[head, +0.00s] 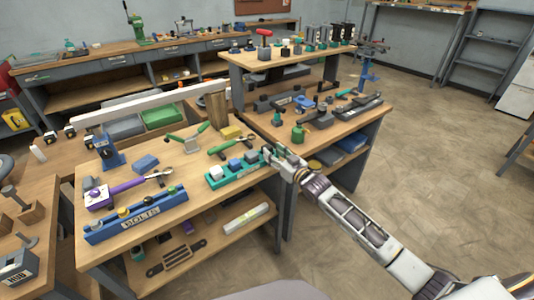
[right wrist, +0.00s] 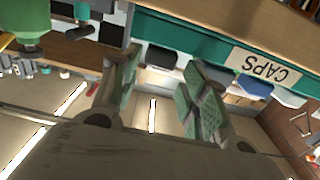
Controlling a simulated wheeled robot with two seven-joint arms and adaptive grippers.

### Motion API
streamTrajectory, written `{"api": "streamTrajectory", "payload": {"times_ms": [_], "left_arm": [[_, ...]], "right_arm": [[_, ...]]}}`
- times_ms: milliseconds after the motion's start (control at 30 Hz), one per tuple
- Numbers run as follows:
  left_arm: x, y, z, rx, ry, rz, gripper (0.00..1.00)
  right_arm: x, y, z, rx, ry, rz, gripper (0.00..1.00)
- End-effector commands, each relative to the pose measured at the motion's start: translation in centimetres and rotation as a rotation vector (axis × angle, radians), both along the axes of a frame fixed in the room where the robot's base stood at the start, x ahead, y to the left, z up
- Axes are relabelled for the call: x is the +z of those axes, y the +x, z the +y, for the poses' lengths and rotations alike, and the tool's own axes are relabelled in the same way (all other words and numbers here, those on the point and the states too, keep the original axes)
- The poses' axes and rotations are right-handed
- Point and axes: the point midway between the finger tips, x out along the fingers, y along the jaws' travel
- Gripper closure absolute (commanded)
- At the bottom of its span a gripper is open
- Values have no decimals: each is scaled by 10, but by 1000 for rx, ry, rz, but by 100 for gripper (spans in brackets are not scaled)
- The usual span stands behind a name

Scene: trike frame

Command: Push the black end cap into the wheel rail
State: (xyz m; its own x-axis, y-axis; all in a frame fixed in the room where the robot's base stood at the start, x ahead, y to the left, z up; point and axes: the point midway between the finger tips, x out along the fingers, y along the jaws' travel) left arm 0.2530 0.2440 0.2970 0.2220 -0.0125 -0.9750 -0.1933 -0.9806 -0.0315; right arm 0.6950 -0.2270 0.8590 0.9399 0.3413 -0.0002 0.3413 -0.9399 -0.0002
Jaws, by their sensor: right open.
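The teal caps tray (head: 222,181) stands at the right front of the near bench, with pale, blue and grey caps (head: 235,164) in a row. It also shows in the right wrist view, upside down, with its CAPS label (right wrist: 262,66). A dark cap (right wrist: 160,57), which looks like the black end cap, sits at the tray edge between my open fingers; contact cannot be told. My right gripper (head: 273,156) is at the tray's right end, open; its fingers (right wrist: 155,92) are spread in the wrist view. My left gripper is not seen.
A wooden block (head: 217,108) and a blue stand (head: 110,152) are at the rail's ends.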

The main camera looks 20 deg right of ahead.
Motion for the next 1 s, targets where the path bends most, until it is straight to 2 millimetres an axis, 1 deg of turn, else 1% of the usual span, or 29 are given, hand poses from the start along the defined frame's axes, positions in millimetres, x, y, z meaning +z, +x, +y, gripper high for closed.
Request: {"api": "streamTrajectory", "payload": {"times_ms": [267, 533, 800, 1000], "left_arm": [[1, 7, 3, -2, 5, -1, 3], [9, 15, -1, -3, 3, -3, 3], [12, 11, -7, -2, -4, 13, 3], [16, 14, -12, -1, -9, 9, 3]], "right_arm": [[-1, 10, 3, 0, 0, -1, 55], [-2, 28, 8, -1, 0, 0, 55], [-2, 45, 14, 0, 1, -1, 55], [-1, 50, 16, 0, 0, -1, 55]]}}
